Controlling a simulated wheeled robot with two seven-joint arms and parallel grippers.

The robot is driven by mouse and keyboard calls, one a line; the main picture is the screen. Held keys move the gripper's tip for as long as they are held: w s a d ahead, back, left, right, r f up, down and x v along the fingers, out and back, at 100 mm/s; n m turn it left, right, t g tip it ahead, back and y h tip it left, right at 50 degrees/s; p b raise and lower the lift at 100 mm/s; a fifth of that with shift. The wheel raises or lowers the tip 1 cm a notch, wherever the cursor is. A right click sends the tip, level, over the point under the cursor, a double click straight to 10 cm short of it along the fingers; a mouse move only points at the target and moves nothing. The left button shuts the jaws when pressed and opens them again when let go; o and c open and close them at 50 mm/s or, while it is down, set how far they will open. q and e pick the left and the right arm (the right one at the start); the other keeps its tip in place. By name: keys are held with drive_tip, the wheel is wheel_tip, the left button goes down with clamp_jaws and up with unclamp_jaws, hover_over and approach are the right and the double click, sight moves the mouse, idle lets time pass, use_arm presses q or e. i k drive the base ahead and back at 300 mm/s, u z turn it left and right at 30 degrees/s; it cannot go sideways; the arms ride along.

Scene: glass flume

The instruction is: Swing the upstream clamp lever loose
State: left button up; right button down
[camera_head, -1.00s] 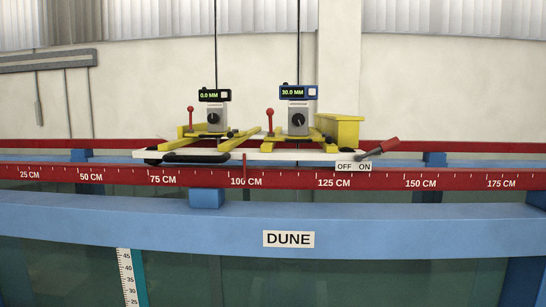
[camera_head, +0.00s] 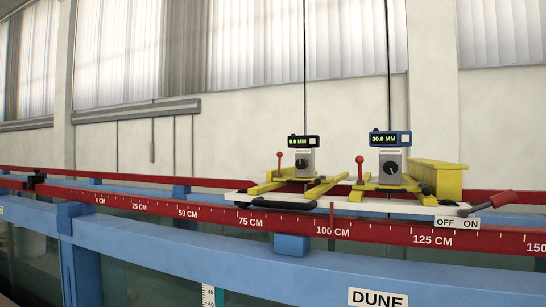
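Two point gauges stand on yellow frames on a white carriage (camera_head: 320,203) across the rails. The left gauge (camera_head: 304,162) has a display reading about 0.0 MM and a small upright lever with a red knob (camera_head: 279,158) at its left. The right gauge (camera_head: 391,167) reads 30.0 MM and has a similar upright red-knobbed lever (camera_head: 360,166). A lever with a thick red handle (camera_head: 492,202) lies slanted up to the right beside an OFF ON label (camera_head: 457,222). No mark shows which lever is upstream. Neither gripper is in view.
A red rail (camera_head: 180,208) with a centimetre scale runs along the flume above a blue beam (camera_head: 190,245). A yellow beam (camera_head: 435,177) sits behind the right gauge. A black clamp-like piece (camera_head: 37,180) sits on the rail at far left. A DUNE sign (camera_head: 378,298) is low.

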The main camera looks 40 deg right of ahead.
sight(359, 159)
drive_tip(key=u, duration=0.65)
drive_tip(key=k, duration=1.3)
drive_tip(key=z, duration=1.5)
drive_tip(key=i, duration=0.45)
